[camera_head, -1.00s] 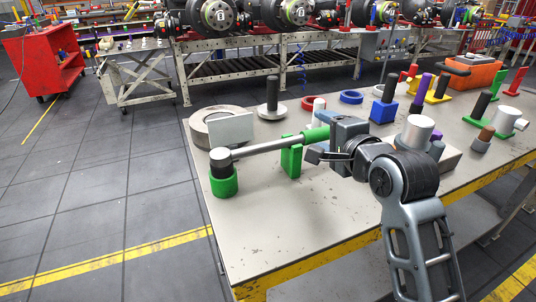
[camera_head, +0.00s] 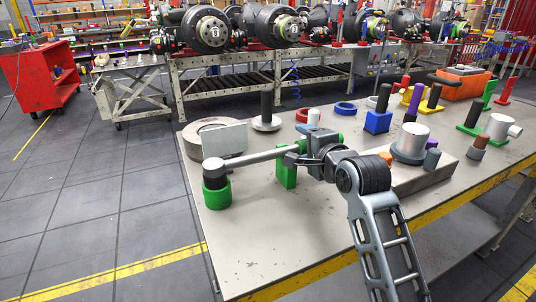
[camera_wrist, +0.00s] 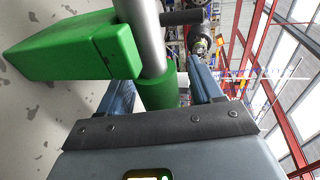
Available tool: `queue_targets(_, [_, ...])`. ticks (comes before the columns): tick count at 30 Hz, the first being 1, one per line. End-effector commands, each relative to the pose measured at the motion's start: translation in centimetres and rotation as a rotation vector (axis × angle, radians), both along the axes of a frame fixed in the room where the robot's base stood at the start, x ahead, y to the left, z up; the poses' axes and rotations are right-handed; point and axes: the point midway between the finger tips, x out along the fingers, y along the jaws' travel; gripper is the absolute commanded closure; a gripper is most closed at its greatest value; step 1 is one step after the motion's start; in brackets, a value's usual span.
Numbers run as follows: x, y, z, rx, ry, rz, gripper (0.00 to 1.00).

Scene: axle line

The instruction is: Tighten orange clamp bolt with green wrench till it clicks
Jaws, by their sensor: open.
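A green block (camera_head: 286,173) stands under the shaft farther right. My gripper (camera_head: 306,147) is at the handle end, jaws open. In the wrist view the green handle (camera_wrist: 158,93) lies between the two fingers, which stand apart on either side; contact is unclear. A small orange piece, probably the clamp bolt (camera_head: 386,158), shows beside a silver cylinder (camera_head: 411,139) on a grey block (camera_head: 420,178).
A grey ring with an upright plate (camera_head: 224,139) stands behind the wrench. Several coloured posts and blocks, among them a blue one (camera_head: 377,121), fill the table's right and back. An orange box (camera_head: 462,83) stands at the far right. The table's front left (camera_head: 265,240) is clear.

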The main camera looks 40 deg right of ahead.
Motion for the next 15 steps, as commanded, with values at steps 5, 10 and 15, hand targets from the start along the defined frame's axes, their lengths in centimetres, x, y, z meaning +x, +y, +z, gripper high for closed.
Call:
queue_targets(5, [0.29, -0.11, -0.13, 0.000, 0.001, 0.000, 0.35])
queue_targets(10, [0.27, -0.10, -0.13, 0.000, 0.001, 0.000, 0.42])
queue_targets(15, [0.25, -0.11, -0.11, 0.000, 0.001, 0.000, 0.58])
